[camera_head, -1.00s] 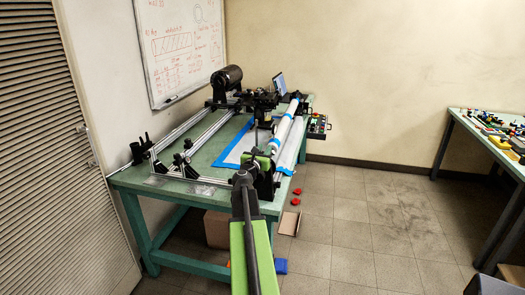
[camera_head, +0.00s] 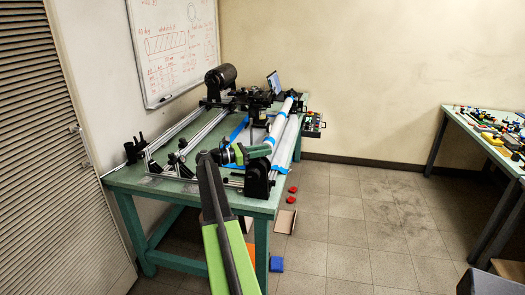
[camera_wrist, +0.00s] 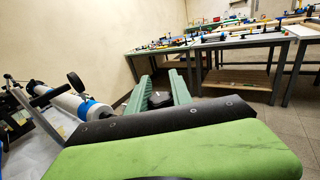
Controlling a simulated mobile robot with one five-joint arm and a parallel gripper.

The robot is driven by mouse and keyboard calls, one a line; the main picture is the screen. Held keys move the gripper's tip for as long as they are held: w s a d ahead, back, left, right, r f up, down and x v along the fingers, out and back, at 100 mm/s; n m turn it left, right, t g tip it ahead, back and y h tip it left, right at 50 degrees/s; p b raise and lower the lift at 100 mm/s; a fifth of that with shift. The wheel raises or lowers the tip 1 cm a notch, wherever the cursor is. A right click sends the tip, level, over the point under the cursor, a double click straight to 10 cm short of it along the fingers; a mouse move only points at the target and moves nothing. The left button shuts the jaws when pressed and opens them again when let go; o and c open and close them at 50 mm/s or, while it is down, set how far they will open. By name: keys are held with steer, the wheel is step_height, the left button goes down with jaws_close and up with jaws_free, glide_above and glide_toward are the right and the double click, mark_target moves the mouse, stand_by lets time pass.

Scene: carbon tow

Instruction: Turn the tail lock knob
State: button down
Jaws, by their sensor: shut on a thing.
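My gripper (camera_head: 266,150) reaches sideways to the right over the front end of the winding machine on the green table. In the wrist view its two ribbed green jaws (camera_wrist: 160,78) point away from the camera, with a small black knob (camera_wrist: 158,99) between them. The jaws are shut on this knob. In the head view the knob is hidden by my gripper. A black end bracket (camera_head: 257,180) stands just below my gripper. A white tube with blue bands (camera_head: 284,118) runs back from there, and its end also shows at left in the wrist view (camera_wrist: 68,100).
The green table (camera_head: 130,178) carries rails (camera_head: 190,125) left of my gripper and a dark cylinder (camera_head: 221,78) at the back. A second table (camera_head: 460,125) with tools stands at the right.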

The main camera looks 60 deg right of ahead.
steer(key=shift+s+a+m+g+y, duration=0.15)
steer(key=shift+m+g+y, duration=0.7)
steer(key=shift+y, duration=0.2)
steer(key=shift+s+a+m+g+y, duration=0.1)
steer(key=shift+a+m+g+y, duration=0.05)
steer(key=shift+m+g+y, duration=0.85)
steer(key=shift+s+a+m+g+y, duration=0.15)
steer(key=shift+m+g+y, duration=0.5)
steer(key=shift+y, duration=0.8)
steer(key=c, duration=1.1)
jaws_free()
steer(key=shift+s+m, duration=0.1)
steer(key=shift+m, duration=0.2)
steer(key=shift+c, duration=0.2)
